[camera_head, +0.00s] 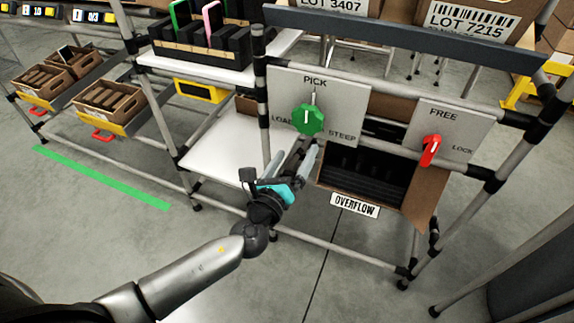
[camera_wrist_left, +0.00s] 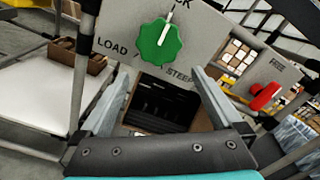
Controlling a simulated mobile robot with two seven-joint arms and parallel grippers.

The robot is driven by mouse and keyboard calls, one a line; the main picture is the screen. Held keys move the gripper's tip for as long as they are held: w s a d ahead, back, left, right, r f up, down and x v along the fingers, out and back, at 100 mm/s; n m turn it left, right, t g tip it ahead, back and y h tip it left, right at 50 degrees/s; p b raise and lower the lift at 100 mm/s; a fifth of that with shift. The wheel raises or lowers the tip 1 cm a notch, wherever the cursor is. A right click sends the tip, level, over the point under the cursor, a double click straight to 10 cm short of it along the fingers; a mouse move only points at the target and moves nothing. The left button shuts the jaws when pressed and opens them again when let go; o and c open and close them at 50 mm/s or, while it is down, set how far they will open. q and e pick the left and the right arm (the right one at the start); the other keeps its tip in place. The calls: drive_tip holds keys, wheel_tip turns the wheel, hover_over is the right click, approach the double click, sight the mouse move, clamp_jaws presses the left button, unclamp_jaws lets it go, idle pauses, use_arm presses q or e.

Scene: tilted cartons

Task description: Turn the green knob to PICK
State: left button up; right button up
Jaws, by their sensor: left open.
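The green knob (camera_head: 308,120) sits on a grey panel (camera_head: 345,98) marked PICK at the top, LOAD at the left and STEEP at the right. Its white pointer line is near upright, toward PICK. In the left wrist view the green knob (camera_wrist_left: 159,44) shows above and between my fingers, with its line leaning slightly right toward the partly cut-off top label. My left gripper (camera_head: 306,148) is open just below the knob; its fingers also show in the left wrist view (camera_wrist_left: 158,98). Contact with the knob is not visible. My right gripper is not in view.
A red knob (camera_head: 431,150) on a second panel marked FREE and LOCK is at the right. An open carton (camera_head: 425,205) labelled OVERFLOW stands below the panels. Frame tubes surround the panels.

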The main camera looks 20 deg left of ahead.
use_arm(q)
drive_tip(key=shift+s, duration=1.95)
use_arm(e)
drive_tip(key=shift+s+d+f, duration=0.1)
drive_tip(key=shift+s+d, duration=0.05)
use_arm(q)
drive_tip(key=s+a+f+n+g+y+p, duration=0.1)
drive_tip(key=s+a+f+n+g+p, duration=0.2)
drive_tip(key=s+f+n+g+p, duration=0.45)
drive_tip(key=s+a+f+n+g+y+p, duration=0.1)
drive_tip(key=s+a+f+n+g+p, duration=0.4)
drive_tip(key=f, duration=0.6)
drive_tip(key=s+d+f+n+g+p, duration=0.1)
drive_tip(key=s+n+p, duration=0.1)
drive_tip(key=s+n, duration=0.3)
drive_tip(key=s+d+f+n+g+h+p, duration=0.1)
drive_tip(key=s+n, duration=0.4)
drive_tip(key=s, duration=0.8)
drive_tip(key=s+d+f+n+g+p, duration=0.2)
drive_tip(key=s+n+p, duration=0.3)
drive_tip(key=s, duration=0.5)
drive_tip(key=shift+d+f, duration=0.25)
drive_tip(key=shift+d, duration=0.45)
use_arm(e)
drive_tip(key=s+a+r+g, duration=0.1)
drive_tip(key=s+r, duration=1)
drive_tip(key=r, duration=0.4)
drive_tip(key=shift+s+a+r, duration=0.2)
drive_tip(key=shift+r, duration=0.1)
